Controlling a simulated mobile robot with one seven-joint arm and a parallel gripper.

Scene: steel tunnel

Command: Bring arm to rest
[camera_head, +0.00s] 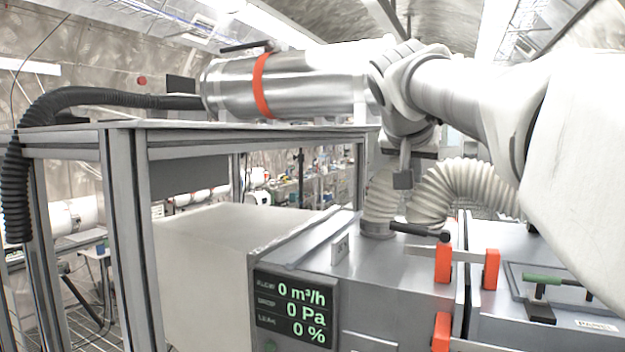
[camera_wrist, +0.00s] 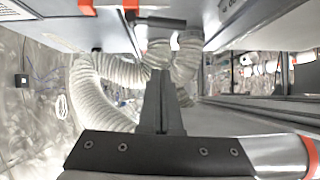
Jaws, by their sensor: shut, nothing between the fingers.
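My arm reaches in from the right of the head view and bends above the grey steel box. My gripper (camera_head: 403,180) hangs downward from its end, small and dark, above the box top and beside the ribbed hose. In the wrist view my gripper (camera_wrist: 160,85) shows as two dark fingers pressed together, with nothing between them. The fingertips are near the pale ribbed hoses (camera_wrist: 183,60). I cannot tell from the pictures whether they touch a hose.
A steel cylinder (camera_head: 315,85) with an orange band lies on the framed bench (camera_head: 125,190), close left of my arm. A ribbed hose (camera_head: 455,185) arches over the box (camera_head: 300,245), which has a display (camera_head: 291,308), orange latches (camera_head: 443,262) and a dark handle (camera_head: 420,231).

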